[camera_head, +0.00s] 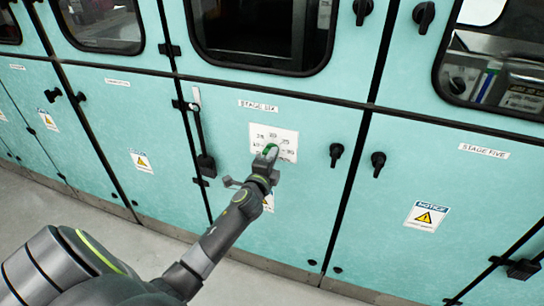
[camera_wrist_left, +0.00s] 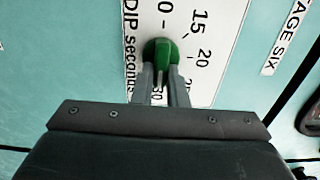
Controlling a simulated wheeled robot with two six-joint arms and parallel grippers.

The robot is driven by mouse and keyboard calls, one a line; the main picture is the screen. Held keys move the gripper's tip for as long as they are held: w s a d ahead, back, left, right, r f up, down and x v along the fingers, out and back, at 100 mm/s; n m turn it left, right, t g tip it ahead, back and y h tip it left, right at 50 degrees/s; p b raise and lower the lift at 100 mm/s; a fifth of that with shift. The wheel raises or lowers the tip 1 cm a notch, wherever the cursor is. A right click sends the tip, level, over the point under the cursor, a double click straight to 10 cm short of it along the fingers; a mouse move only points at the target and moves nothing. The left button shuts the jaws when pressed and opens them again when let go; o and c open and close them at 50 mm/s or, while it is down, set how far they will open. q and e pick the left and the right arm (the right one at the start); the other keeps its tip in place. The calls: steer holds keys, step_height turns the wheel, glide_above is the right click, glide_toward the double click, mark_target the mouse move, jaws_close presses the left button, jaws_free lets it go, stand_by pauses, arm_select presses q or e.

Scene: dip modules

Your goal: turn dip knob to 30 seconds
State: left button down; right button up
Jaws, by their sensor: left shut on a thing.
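The dip knob is a green knob (camera_head: 271,150) on a white dial plate (camera_head: 286,135) on the teal Stage Six panel. In the left wrist view the knob (camera_wrist_left: 158,48) stands on the plate (camera_wrist_left: 228,25), which reads "DIP seconds" with marks such as 15 and 20. My left gripper (camera_head: 268,157) is shut on the knob, one finger on each side; its fingers (camera_wrist_left: 160,82) also show in the wrist view. The knob's ridge runs up and down there, and a mark that looks like 30 shows between the fingers. Which mark the knob points at is unclear. My right gripper is out of view.
A black lever handle (camera_head: 204,140) is left of the plate. Black knobs (camera_head: 336,154) and (camera_head: 378,163) are to the right. A Stage Five label (camera_head: 484,151) and a notice sticker (camera_head: 427,215) are farther right. Grey floor lies below the cabinets.

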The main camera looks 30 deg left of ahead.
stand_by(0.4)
arm_select(q)
steer(key=c, duration=1.4)
jaws_free()
steer(key=shift+c, duration=0.2)
steer(key=v, duration=1.7)
steer(key=shift+s+d, duration=0.15)
